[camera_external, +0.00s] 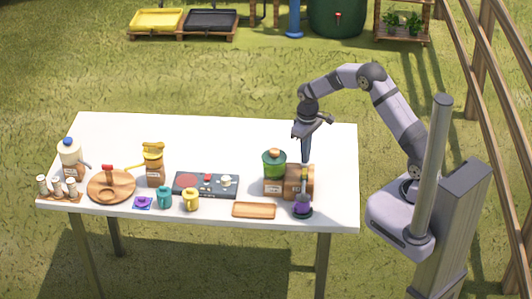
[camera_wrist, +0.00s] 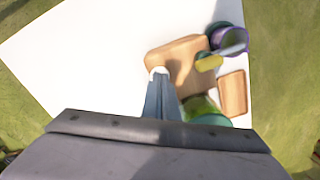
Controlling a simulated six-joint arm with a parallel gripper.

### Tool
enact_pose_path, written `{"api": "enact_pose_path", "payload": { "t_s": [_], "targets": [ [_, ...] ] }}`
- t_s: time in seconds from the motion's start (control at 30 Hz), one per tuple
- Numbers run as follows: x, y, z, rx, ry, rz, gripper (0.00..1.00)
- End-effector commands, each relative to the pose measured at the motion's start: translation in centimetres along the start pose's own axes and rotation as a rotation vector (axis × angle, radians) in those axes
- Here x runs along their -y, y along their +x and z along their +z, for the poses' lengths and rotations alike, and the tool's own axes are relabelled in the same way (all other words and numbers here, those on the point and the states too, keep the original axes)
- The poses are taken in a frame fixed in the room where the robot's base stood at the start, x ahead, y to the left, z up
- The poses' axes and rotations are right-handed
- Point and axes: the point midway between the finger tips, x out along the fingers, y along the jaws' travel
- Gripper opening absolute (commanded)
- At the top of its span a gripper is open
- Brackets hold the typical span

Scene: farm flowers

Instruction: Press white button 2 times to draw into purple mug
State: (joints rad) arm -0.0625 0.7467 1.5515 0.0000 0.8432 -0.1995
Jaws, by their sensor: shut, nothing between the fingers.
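A wooden dispenser box (camera_external: 299,183) stands near the table's right end; its top shows in the wrist view (camera_wrist: 176,58). The purple mug (camera_wrist: 217,37) is beside the box on a dark green base, and it also shows at the front in the external view (camera_external: 302,208). My gripper (camera_external: 306,160) is shut and empty, pointing down at the top of the box. In the wrist view, a small whitish round spot (camera_wrist: 158,71) shows at my fingertips (camera_wrist: 160,78). It may be the white button, partly hidden by the fingers; I cannot tell whether they touch it.
A green-lidded jar (camera_external: 274,168) stands left of the box. A wooden tray (camera_external: 253,210) lies in front. A dark control panel (camera_external: 207,191), teal mug (camera_external: 164,198), yellow mug (camera_external: 190,200) and yellow-topped dispenser (camera_external: 153,162) are farther left. The table's back is clear.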

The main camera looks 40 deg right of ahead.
Motion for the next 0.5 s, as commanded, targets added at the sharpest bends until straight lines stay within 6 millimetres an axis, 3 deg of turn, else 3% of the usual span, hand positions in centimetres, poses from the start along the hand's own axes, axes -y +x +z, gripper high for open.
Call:
{"api": "enact_pose_path", "payload": {
  "t_s": [0.5],
  "targets": [
    [0.01, 0.9, 0.07, 0.002, 0.0, 0.0, 0.0]
  ]
}}
